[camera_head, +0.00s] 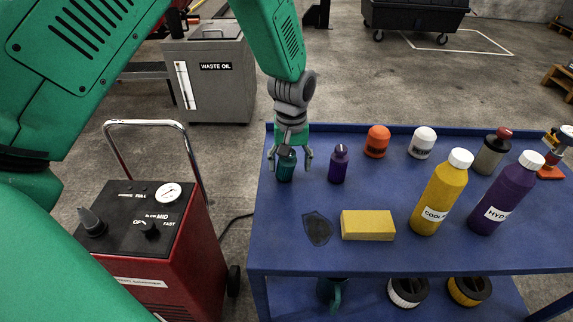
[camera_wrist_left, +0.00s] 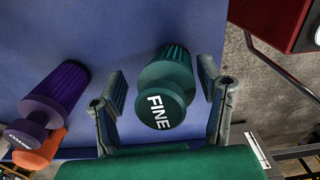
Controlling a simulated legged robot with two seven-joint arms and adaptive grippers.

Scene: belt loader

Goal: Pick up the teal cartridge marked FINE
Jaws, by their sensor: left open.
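The teal cartridge (camera_head: 286,168) stands near the left end of the blue table. Its FINE top shows between my fingers in the left wrist view (camera_wrist_left: 166,95). My left gripper (camera_head: 290,161) is open above and around the cartridge, one finger on each side. In the wrist view the left gripper (camera_wrist_left: 165,105) shows gaps between both fingers and the cartridge. A purple cartridge (camera_head: 338,165) stands just to the right; it also shows in the wrist view (camera_wrist_left: 52,100). My right gripper is not in view.
A red machine (camera_head: 180,265) stands left of the table.

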